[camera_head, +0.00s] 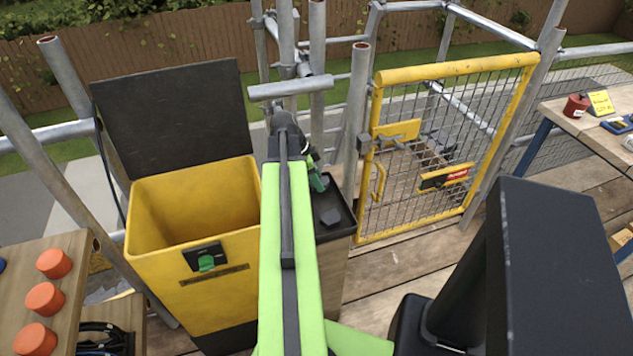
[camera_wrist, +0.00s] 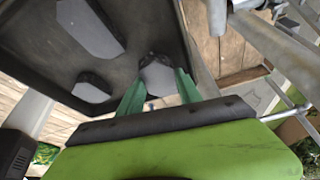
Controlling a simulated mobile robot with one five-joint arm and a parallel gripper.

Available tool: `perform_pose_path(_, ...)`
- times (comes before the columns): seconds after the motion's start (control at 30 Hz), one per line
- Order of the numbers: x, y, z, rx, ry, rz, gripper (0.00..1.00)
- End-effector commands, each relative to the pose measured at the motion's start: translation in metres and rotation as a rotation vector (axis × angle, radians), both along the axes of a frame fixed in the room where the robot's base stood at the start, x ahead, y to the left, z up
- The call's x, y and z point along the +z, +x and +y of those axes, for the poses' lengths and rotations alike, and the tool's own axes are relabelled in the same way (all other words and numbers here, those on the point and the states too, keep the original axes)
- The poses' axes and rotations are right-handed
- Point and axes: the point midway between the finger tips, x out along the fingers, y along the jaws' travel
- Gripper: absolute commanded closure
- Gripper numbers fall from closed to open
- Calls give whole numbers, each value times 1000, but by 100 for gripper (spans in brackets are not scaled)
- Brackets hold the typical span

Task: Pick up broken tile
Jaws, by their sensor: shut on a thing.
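In the wrist view my gripper's green fingers (camera_wrist: 164,82) are shut on a small grey broken tile piece (camera_wrist: 158,72) with a dark jagged edge. The piece is at or just over the black tray (camera_wrist: 150,25); I cannot tell whether it still touches the tray. Two more grey broken pieces lie in the tray, one upper left (camera_wrist: 90,30) and one below it (camera_wrist: 92,87). In the head view my gripper (camera_head: 318,180) is partly hidden by my arm over the tray (camera_head: 345,222), and one dark piece (camera_head: 331,217) shows there.
A yellow bin (camera_head: 190,210) with its black lid (camera_head: 172,118) raised stands open just left of the tray. Scaffold poles (camera_head: 316,70) rise behind my gripper. A yellow mesh gate (camera_head: 455,66) stands to the right. Orange caps (camera_head: 45,300) sit on a wooden surface at lower left.

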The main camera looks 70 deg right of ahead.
Motion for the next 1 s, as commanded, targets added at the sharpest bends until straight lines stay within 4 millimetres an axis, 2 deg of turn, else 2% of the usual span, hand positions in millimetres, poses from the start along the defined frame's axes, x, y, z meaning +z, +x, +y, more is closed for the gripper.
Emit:
perform_pose_path(0.03,17,0,0,0,0,0,100)
perform_pose_path(0.1,30,-1,0,0,1,0,100)
perform_pose_path(0.17,34,-18,5,-4,0,0,100)
perform_pose_path(0.4,68,-73,16,-4,0,0,100)
perform_pose_path(0.6,85,-105,20,-3,1,1,100)
perform_pose_path(0.77,87,-115,20,-2,2,1,100)
perform_pose_path(1.0,87,-115,20,-1,2,1,100)
